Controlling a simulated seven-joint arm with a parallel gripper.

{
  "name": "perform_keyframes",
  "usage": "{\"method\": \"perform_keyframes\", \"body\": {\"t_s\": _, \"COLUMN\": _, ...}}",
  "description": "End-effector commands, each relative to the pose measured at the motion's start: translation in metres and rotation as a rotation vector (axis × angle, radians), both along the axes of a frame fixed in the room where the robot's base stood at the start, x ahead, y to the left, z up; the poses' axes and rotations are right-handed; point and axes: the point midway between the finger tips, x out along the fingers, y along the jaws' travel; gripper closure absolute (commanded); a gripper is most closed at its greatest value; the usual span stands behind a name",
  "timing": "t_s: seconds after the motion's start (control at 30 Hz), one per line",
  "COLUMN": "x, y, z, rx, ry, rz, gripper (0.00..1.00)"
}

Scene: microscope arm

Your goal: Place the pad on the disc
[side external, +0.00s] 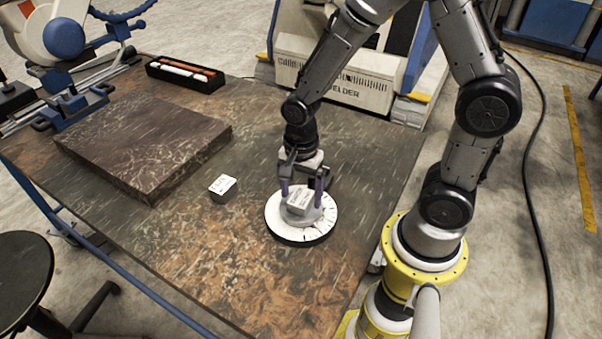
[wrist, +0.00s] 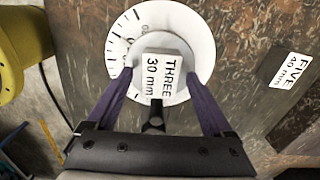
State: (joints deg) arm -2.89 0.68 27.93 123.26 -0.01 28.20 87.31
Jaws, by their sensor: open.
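The disc (side external: 277,226) is a white round dial with black tick marks and a dark rim, lying on the table. It also shows in the wrist view (wrist: 121,47). A grey block labelled "THREE 30 mm" (wrist: 163,72), which looks like the pad, is over the disc's middle, above a plain pale round part (wrist: 205,50). The block also shows in the side view (side external: 298,206). My gripper (side external: 301,197) is low over the disc, its purple fingers apart on either side of the block. The wrist view shows the fingers (wrist: 160,77) too. Contact under the block is hidden.
A smaller block labelled "FIVE 40 mm" (side external: 223,188) sits left of the disc; the wrist view shows it at right (wrist: 290,70). A thick dark slab (side external: 145,140) lies further left. A black tray (side external: 185,75) stands at the back. The table's front is clear.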

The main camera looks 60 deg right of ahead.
Motion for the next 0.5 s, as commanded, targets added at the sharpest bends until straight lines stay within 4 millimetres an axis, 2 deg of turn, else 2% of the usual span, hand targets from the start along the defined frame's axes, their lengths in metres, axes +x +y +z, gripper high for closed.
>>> {"method": "perform_keyframes", "body": {"t_s": 0.3, "x": 0.002, "y": 0.0, "z": 0.064, "rx": 0.001, "ry": -0.009, "rz": 0.0, "gripper": 0.14}}
{"method": "perform_keyframes", "body": {"t_s": 0.5, "x": 0.001, "y": 0.0, "z": 0.097, "rx": 0.0, "ry": -0.005, "rz": 0.0, "gripper": 0.14}}
